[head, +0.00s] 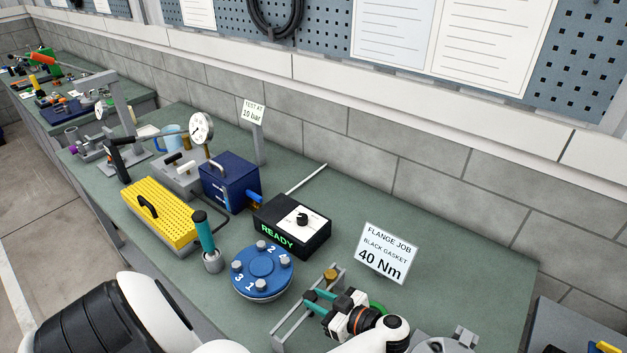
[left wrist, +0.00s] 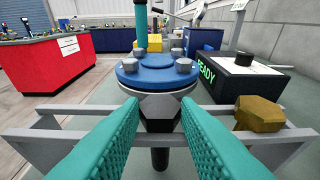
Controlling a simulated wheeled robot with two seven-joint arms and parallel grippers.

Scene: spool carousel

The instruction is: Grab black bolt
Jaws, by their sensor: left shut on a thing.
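The black bolt (left wrist: 160,110), with a hex head and a dark shank pointing down, is between the teal fingertips of my left gripper (left wrist: 160,125) in the left wrist view. The fingers are shut on its head. The bolt is upright at the grey rack (left wrist: 45,122); I cannot tell whether it still rests in it. In the head view my left gripper (head: 312,303) is over the rack (head: 290,325), and the bolt is not clearly visible there. A brass bolt (left wrist: 259,113) sits in the rack to the right; it also shows in the head view (head: 330,275). My right gripper is not in view.
A blue flange (head: 263,267) with numbered bolts stands left of the rack. Behind are a black box reading READY (head: 290,226) and a teal-handled tool (head: 205,238). A FLANGE JOB sign (head: 387,252) stands to the right. The bench is clear beyond the sign.

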